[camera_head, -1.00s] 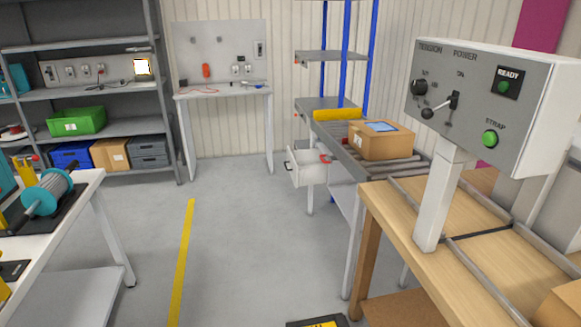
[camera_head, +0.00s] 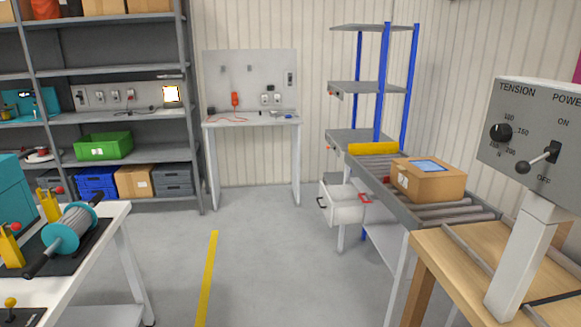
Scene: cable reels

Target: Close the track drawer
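The track drawer appears to be the white drawer (camera_head: 342,206) under the roller conveyor track (camera_head: 402,183). It sticks out to the left, pulled open, with a dark handle on its front. A red handle-like part shows at its right side. Neither of my grippers is in the head view, so I cannot see their state.
A cardboard box (camera_head: 428,180) sits on the conveyor. A control panel on a post (camera_head: 535,140) and a wooden bench (camera_head: 450,258) stand at the right. A white table with a cable reel (camera_head: 70,229) is at the left. The grey floor (camera_head: 262,255) between is clear.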

